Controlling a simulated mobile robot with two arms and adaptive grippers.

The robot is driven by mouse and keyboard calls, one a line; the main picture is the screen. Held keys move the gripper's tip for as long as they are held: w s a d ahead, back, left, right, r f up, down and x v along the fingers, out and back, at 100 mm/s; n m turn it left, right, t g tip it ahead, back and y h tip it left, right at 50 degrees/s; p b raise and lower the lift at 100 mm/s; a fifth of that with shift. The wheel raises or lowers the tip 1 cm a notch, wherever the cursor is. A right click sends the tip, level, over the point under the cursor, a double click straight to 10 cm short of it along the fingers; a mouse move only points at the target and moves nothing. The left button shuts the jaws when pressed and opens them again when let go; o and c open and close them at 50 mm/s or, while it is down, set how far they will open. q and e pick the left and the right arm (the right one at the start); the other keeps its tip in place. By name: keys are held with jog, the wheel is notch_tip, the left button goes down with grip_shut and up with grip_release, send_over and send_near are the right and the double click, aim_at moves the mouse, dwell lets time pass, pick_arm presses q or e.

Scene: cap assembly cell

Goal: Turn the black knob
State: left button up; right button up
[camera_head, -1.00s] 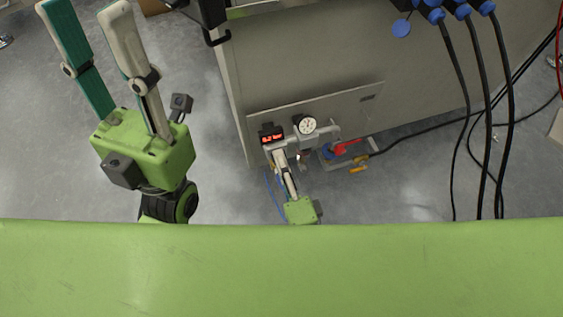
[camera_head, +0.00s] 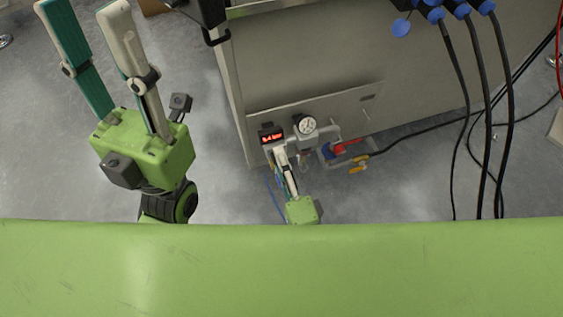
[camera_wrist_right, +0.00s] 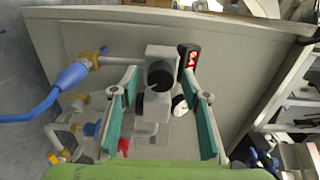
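The black knob (camera_wrist_right: 159,76) is round and dark, on a light grey regulator block (camera_wrist_right: 158,53) in the right wrist view. My right gripper (camera_wrist_right: 163,92) has its two teal-padded fingers apart, one on each side of the knob, with a visible gap on both sides. In the head view my right gripper (camera_head: 281,160) reaches up to the regulator and hides the knob. My left gripper (camera_head: 80,8) is open and empty at the upper left, away from the regulator.
A lit red display (camera_head: 272,135) and a round gauge (camera_head: 305,125) sit beside the regulator on the grey cabinet (camera_head: 340,60). A red valve handle (camera_head: 346,146) is to the right. Black cables (camera_head: 480,120) hang farther right.

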jog(key=v, duration=1.2)
dwell(0.4)
